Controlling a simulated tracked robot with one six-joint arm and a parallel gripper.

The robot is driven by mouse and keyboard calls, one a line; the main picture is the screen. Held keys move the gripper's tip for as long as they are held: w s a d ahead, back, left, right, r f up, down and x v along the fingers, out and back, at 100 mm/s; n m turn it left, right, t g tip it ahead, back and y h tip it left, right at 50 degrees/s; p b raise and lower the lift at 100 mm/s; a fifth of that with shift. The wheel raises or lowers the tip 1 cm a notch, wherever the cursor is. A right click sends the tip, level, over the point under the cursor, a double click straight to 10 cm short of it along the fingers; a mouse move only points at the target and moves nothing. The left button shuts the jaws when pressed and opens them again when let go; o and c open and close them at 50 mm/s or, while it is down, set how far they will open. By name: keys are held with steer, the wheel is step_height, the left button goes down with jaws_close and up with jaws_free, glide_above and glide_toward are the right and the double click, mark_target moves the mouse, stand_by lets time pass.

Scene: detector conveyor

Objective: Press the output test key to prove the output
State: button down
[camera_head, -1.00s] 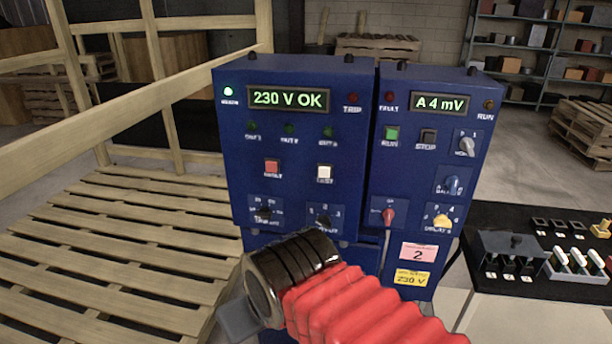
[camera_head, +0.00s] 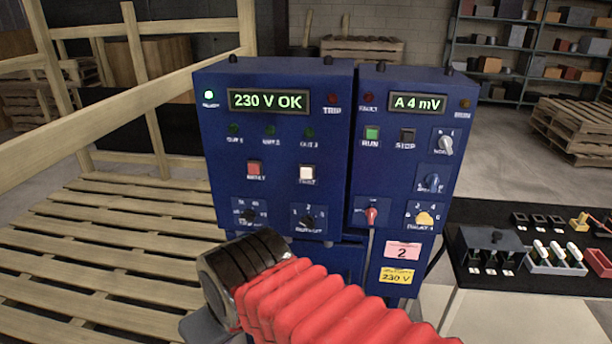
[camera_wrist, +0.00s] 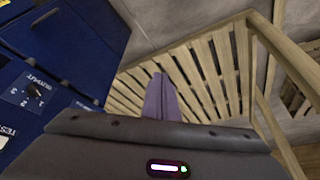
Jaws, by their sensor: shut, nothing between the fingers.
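The white test key (camera_head: 307,174) sits on the left blue panel (camera_head: 215,130), right of a red reset key (camera_head: 254,168). The display (camera_head: 268,101) above reads 230 V OK. The output lamps (camera_head: 270,131) below it look dark green and unlit. In the head view my arm's wrist is below the panel, low and left of the test key; the fingertips are hidden. In the wrist view my gripper (camera_wrist: 161,98) is shut and empty, its fingers seen over the pallet slats. The panel's output dial (camera_wrist: 38,94) shows at the left there, with part of a label reading TES below it.
The right blue panel (camera_head: 418,150) carries a display reading A 4 mV, run and stop keys and knobs. A wooden pallet (camera_head: 110,250) with a rail frame stands left. A black table (camera_head: 490,215) with trays and small parts is at right.

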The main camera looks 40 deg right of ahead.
mark_target(306, 173)
steer(key=w+d+r+m+t+y, duration=0.2)
steer(key=w+d+m+t, duration=0.15)
steer(key=w+m, duration=0.35)
steer(key=w+d+r+m+t+y, duration=0.1)
steer(key=w+d+r+m+t, duration=0.1)
steer(key=w+d+m, duration=0.4)
steer(key=d+r+m+t+h, duration=0.2)
steer(key=d+m+h, duration=0.4)
steer(key=d+m, duration=0.5)
steer(key=d, duration=0.7)
steer(key=shift+s+d+r, duration=0.35)
steer(key=shift+s, duration=0.05)
steer(key=shift+w+t, duration=0.1)
steer(key=shift+t, duration=0.15)
steer(key=shift+w+d, duration=0.85)
steer(key=shift+d, duration=0.3)
steer(key=shift+w+d, duration=0.9)
steer(key=shift+d, duration=0.25)
steer(key=shift+w+d, duration=0.85)
steer(key=shift+d, duration=0.3)
